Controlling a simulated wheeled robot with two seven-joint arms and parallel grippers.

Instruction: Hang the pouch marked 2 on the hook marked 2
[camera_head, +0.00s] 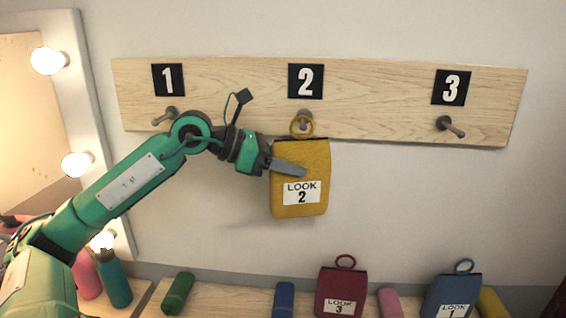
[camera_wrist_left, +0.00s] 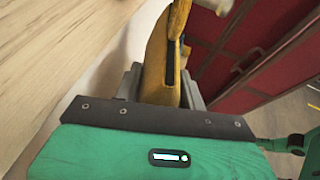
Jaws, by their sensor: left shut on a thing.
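The yellow pouch (camera_head: 301,205) bears the label "LOOK 2" and hangs upright in front of the wall, below the sign 2 (camera_head: 306,81). My left gripper (camera_head: 290,168) is shut on its upper part, coming from the left. The pouch's yellow ring (camera_head: 302,126) overlaps the hook marked 2 (camera_head: 305,114) in the head view; I cannot tell whether the ring is around the hook. In the left wrist view the pouch (camera_wrist_left: 157,65) stands between the fingers, and a pale peg end shows at the top. My right gripper is not in view.
The wooden board (camera_head: 390,110) also carries hook 1 (camera_head: 165,116) and hook 3 (camera_head: 450,126), both bare. Below, a red pouch 3 (camera_head: 341,285), a blue pouch 1 (camera_head: 452,292) and several rolls lie on a shelf. A lit mirror (camera_head: 75,120) stands at left.

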